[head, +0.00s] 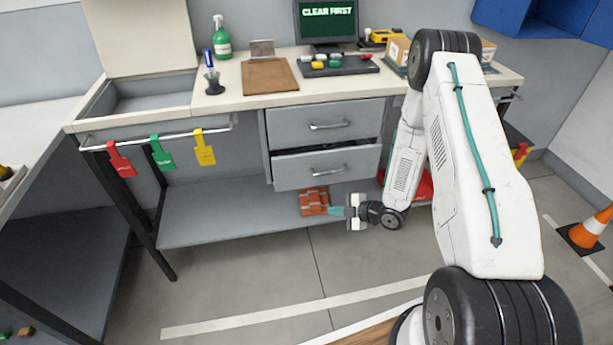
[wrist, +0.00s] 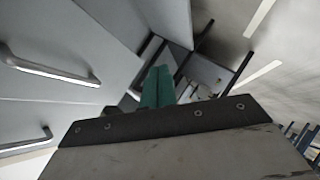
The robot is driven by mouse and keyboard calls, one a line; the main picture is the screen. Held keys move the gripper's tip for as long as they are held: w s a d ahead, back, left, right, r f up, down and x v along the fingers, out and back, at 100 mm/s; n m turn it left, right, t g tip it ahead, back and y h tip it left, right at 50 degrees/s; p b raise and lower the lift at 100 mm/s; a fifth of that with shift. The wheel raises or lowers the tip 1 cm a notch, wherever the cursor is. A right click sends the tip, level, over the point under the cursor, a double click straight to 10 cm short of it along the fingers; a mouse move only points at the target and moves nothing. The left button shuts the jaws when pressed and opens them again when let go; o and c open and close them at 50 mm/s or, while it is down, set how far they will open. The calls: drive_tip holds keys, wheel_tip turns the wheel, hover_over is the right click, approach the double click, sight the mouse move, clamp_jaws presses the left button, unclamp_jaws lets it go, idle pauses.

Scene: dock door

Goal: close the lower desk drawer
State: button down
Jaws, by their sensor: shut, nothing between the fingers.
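The lower desk drawer (head: 290,174) is grey with a silver bar handle (head: 327,171). It stands partly pulled out, with a dark gap showing above its front. The upper drawer (head: 290,125) looks closed. My gripper (head: 340,211) is shut and empty, low in front of the lower drawer and below its handle, its fingers pointing left. In the wrist view the teal fingers (wrist: 158,88) are together. That view looks upside down, with the lower drawer front (wrist: 95,35) at upper left, beside the fingers and apart from them.
A red brick-patterned block (head: 313,201) lies on the lower shelf (head: 220,222), behind the fingers in the picture. Red, green and yellow tags (head: 162,153) hang from a rail at left. A traffic cone (head: 592,228) stands at far right. The floor before the desk is clear.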

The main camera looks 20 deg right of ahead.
wheel_tip(320, 180, up, 6)
drive_tip(key=n+t+y, duration=0.3)
drive_tip(key=n+t, duration=0.2)
drive_tip(key=n, duration=0.2)
approach(297, 171)
drive_tip(key=x, duration=0.5)
drive_tip(key=shift+a, duration=0.25)
drive_tip(key=shift+w, duration=0.35)
